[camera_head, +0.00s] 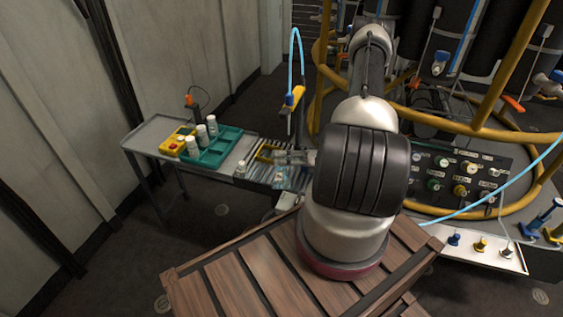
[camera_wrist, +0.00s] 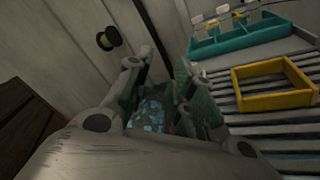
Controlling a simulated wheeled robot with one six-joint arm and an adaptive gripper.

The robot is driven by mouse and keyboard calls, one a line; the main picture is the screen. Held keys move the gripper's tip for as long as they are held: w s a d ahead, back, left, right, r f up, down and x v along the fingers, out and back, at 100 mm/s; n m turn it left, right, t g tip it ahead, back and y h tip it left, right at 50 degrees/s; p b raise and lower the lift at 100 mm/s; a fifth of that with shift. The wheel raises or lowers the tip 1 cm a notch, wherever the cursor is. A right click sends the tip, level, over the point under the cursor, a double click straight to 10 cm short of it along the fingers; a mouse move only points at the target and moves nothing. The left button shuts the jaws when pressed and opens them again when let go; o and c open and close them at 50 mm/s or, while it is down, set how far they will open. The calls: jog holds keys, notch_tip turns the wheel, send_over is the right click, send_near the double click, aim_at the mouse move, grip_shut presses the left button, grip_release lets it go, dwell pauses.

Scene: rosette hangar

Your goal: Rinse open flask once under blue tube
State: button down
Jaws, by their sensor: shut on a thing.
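My gripper (camera_head: 295,158) reaches over the slatted rack and is partly hidden by my arm in the head view. In the wrist view its two fingers (camera_wrist: 160,95) are closed around a see-through thing with pale blue flecks (camera_wrist: 150,115). It looks like the open flask, but its outline and mouth are not clear. The light blue tube (camera_head: 300,45) arches down in the head view, to a blue and yellow nozzle (camera_head: 290,99) behind and above my gripper. The tube is not visible in the wrist view.
A teal tray (camera_head: 222,155) with several white-capped bottles and a yellow box (camera_head: 175,141) stand on the grey side table (camera_head: 149,131). A small bottle (camera_head: 241,168) stands near the slatted rack (camera_wrist: 250,130). A yellow frame (camera_wrist: 283,98) lies on the rack. A valve panel (camera_head: 455,175) is at right.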

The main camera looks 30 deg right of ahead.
jog(key=r+n, duration=0.6)
jog(key=n, duration=0.1)
jog(key=shift+s+a, duration=0.15)
jog(key=shift+s, duration=0.15)
jog(key=shift+r+n, duration=0.6)
jog(key=shift+n, duration=0.2)
jog(key=shift+a, duration=0.1)
